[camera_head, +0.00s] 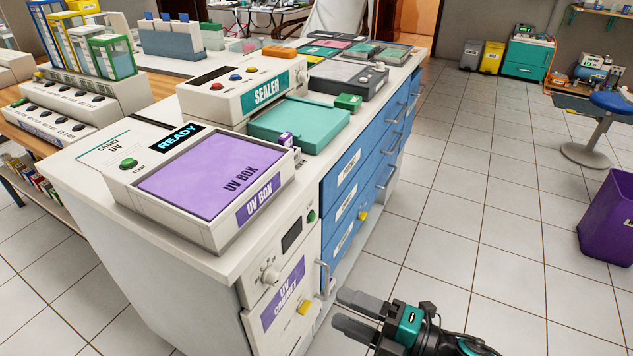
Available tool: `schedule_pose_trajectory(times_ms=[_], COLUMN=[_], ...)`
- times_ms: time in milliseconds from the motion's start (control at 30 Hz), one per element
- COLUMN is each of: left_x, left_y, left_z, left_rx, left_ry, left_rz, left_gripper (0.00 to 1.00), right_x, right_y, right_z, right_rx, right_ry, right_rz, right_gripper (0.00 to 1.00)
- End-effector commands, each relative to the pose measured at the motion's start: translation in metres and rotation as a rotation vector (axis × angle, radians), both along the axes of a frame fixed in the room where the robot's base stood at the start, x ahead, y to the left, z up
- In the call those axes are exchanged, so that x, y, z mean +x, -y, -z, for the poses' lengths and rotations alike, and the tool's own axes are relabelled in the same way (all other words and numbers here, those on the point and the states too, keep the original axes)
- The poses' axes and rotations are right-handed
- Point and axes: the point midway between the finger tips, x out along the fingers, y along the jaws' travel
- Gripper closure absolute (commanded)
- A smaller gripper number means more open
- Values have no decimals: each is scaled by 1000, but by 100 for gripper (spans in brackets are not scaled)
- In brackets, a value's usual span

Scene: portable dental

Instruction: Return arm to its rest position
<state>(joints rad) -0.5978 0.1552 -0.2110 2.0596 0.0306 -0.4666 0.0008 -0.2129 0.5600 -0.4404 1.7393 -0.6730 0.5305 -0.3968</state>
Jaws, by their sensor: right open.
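My right gripper (348,312) is at the bottom of the head view, to the right of the cabinet's near end. Its two grey fingers point left and are apart, with nothing between them. It is beside the UV cabinet door (284,294) and its handle (322,280); the fingertips appear close to the handle, but I cannot tell the exact gap. My left gripper does not show.
The white counter (85,190) carries the UV box (215,175) with a READY display, the sealer (245,80) and a teal tray (300,122). Blue drawers (350,180) line its right side. A purple bin (610,215) stands right. Tiled floor (460,200) between is clear.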

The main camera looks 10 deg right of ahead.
Motion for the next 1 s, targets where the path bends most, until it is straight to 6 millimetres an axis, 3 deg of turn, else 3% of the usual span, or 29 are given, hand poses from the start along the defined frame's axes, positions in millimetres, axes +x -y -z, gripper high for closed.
schedule_pose_trajectory(times_ms=[167, 333, 500, 600, 767, 1000], left_x=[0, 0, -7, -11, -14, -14], left_y=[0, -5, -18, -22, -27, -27], left_z=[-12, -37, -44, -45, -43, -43], left_rx=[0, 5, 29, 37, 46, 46], left_ry=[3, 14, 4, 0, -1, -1], left_rz=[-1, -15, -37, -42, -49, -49], left_gripper=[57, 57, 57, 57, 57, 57], right_x=[4, 10, -18, -40, -59, -59], right_y=[3, 30, 61, 69, 73, 73], right_z=[-11, -22, -2, 11, 22, 22], right_rx=[80, 371, 681, 806, 897, 897], right_ry=[-88, -450, -878, -1062, -1198, -1198], right_rz=[95, 446, 793, 927, 1020, 1020], right_gripper=[40, 40, 40, 40, 40, 40])
